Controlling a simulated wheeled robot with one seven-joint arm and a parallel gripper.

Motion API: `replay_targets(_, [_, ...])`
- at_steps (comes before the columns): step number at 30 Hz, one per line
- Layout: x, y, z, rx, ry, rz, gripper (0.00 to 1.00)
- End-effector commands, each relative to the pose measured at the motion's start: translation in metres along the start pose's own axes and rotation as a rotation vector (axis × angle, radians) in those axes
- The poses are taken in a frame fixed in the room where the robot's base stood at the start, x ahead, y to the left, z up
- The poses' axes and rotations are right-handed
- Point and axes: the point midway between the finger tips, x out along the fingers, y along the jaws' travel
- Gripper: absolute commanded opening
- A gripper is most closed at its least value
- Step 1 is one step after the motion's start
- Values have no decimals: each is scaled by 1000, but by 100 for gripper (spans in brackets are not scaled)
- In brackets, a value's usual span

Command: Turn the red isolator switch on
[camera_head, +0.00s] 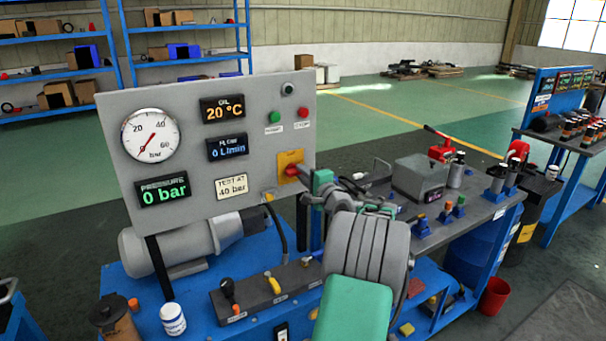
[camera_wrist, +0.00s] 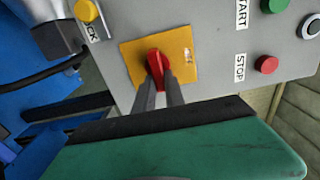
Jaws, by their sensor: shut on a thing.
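The red isolator switch (camera_head: 291,170) sits on a yellow plate (camera_head: 285,158) at the lower right of the grey panel (camera_head: 110,112). In the wrist view the red switch (camera_wrist: 157,62) is in the middle of the yellow plate (camera_wrist: 131,55), and its knob is tilted in the picture. My gripper (camera_wrist: 159,82) is shut on the knob, with its two grey fingers at the knob's lower part. In the head view my gripper (camera_head: 304,176) reaches the switch from the right, and my arm hides part of the bench.
A green start button (camera_head: 274,117) and a red stop button (camera_head: 303,113) sit above the switch. The gauge (camera_head: 150,136) reads near zero and the pressure display (camera_head: 163,190) shows 0 bar. A yellow lock knob (camera_wrist: 86,11) is near the switch. Small levers (camera_head: 273,283) stand on the bench below.

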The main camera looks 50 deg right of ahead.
Motion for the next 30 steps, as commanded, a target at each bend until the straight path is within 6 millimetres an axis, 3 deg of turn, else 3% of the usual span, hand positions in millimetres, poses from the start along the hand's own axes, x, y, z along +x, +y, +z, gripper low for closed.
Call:
replay_targets(3, [0, 0, 0, 2, 0, 1, 0])
replay_targets(4, [0, 0, 0, 2, 0, 1, 17])
replay_targets(11, [0, 0, 0, 1, 0, 1, 36])
replay_targets(20, [-4, 0, 0, 0, 1, 1, 36])
replay_targets(30, [-67, 1, -2, 0, 4, 0, 36])
